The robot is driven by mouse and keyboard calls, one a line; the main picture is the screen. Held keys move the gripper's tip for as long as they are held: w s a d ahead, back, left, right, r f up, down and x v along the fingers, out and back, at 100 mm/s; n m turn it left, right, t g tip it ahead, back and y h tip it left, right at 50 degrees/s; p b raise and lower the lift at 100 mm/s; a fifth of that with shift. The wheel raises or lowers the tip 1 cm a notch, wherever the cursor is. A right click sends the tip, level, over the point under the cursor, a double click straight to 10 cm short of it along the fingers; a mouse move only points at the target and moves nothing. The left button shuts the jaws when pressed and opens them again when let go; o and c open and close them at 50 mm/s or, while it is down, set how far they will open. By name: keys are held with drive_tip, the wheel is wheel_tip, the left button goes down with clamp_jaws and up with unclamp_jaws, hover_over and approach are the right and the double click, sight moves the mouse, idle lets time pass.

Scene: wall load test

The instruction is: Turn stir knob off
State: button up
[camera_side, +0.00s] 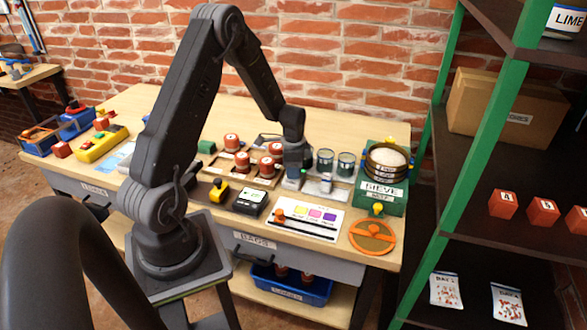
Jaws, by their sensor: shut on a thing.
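My gripper (292,182) points straight down over the middle-right of the workbench (225,212). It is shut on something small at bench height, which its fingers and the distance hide. Just right of it stands a small whitish piece (326,183), low on the bench, too small to make out clearly. I cannot make out a stir knob or its marking; it may be under or between the fingers.
Two dark glass jars (346,163) stand behind and right of the gripper. Red-capped jars (267,167) stand to its left. The green sieve station (380,195), a white card with coloured patches (306,219) and an orange disc (372,236) are close by. A green-post shelf (480,150) bounds the right.

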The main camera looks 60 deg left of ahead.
drive_tip(key=n, duration=1.2)
drive_tip(key=shift+d+n, duration=0.1)
drive_tip(key=shift+n, duration=2)
drive_tip(key=o, duration=0.9)
wheel_tip(320, 180, up, 14)
drive_tip(key=shift+w+f, duration=0.1)
drive_tip(key=shift+w, duration=0.05)
